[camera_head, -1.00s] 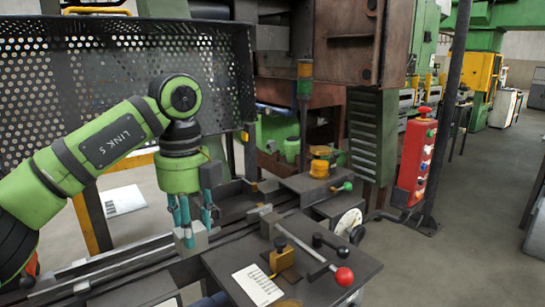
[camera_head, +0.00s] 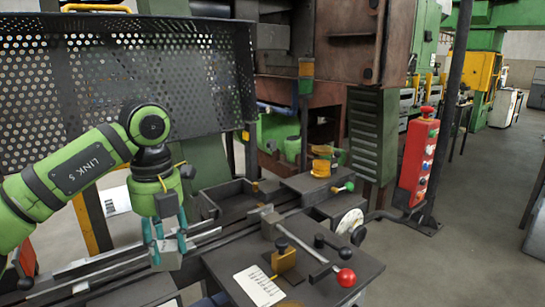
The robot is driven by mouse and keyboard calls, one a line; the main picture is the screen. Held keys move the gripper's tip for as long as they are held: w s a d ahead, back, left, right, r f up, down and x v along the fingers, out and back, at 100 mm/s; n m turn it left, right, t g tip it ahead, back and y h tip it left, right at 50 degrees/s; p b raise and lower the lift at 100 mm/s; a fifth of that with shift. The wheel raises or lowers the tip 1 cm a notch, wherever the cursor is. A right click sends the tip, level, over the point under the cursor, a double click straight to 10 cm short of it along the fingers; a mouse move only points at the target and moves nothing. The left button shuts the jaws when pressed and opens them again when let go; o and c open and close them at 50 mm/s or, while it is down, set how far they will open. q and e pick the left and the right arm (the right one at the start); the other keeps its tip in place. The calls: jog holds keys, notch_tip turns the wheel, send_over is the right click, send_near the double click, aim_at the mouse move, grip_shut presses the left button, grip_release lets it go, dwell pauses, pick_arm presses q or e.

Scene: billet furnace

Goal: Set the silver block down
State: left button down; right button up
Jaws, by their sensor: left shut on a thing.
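The silver block (camera_head: 165,256) is held between the teal fingers of my left gripper (camera_head: 166,240). The gripper points down and is shut on the block's upper part. The block is upright over the metal rails (camera_head: 115,266) of the machine's long bed. I cannot tell whether its underside touches the rails. My right gripper is not in view.
To the right of the block is a dark table with a white sheet (camera_head: 259,286), a brass-coloured block (camera_head: 284,262) and a lever with a red knob (camera_head: 346,277). A perforated guard (camera_head: 120,75) stands behind. A red control box (camera_head: 418,155) stands farther right.

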pick_arm(q)
jog(key=s+d+f+n, duration=0.6)
jog(key=s+f+n, duration=0.15)
jog(key=n, duration=0.85)
jog(key=s+d+f+n, duration=0.5)
jog(key=s+f+n, duration=0.3)
jog(key=n, duration=0.7)
jog(key=w+a+f+n, duration=0.2)
jog(key=w+a+n, duration=0.1)
jog(key=a, duration=0.7)
